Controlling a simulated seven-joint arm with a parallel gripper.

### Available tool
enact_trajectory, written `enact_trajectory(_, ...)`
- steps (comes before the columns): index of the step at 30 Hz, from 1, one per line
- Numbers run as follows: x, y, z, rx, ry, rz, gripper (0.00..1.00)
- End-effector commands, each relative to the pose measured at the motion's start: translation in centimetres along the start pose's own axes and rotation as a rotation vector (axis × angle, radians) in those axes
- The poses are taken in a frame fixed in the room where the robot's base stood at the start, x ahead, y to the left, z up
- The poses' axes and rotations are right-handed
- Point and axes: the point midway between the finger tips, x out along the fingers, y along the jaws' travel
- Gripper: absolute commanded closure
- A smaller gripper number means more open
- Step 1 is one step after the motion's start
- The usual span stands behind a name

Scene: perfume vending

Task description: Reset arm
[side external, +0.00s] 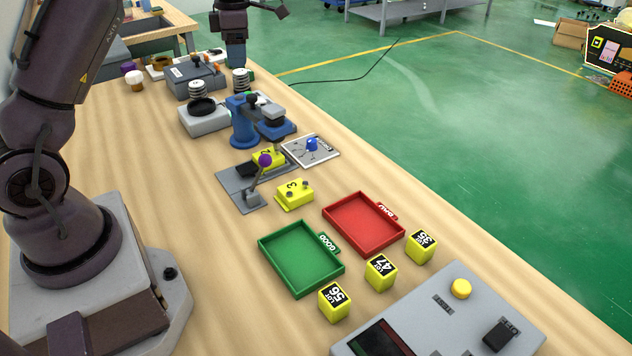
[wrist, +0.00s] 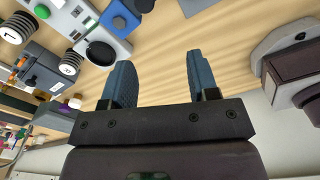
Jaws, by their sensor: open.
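My gripper (wrist: 160,66) shows in the wrist view with its two blue fingers spread apart and nothing between them. In the side external view my gripper (side external: 236,55) hangs near the top, beyond the grey devices at the far end of the table. Bare wooden table (wrist: 165,40) shows between the fingers in the wrist view. My arm rises out of the picture at the left of the side external view.
A green tray (side external: 300,260), a red tray (side external: 363,224) and yellow lot cubes (side external: 381,273) stand near a grey control panel (side external: 440,325). A yellow block marked 3 (side external: 294,194) lies beside a grey lever fixture (side external: 240,190). A blue press (side external: 245,122) stands behind.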

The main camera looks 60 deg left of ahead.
Motion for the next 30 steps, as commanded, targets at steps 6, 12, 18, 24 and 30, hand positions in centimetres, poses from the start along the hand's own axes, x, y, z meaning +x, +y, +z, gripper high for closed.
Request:
enact_trajectory(6, -1.8, -6.3, -0.5, 0.732, -0.074, 0.002, 0.46)
enact_trajectory(12, -4.6, -14.7, -0.9, 1.504, -0.139, 0.103, 0.46)
enact_trajectory(18, -6.7, -23.2, -2.7, 2.181, -0.103, 0.288, 0.46)
enact_trajectory(24, -7.7, -29.6, -5.6, 2.597, 0.034, 0.498, 0.46)
enact_trajectory(30, -8.6, -32.6, -7.3, 2.679, 0.115, 0.655, 0.46)
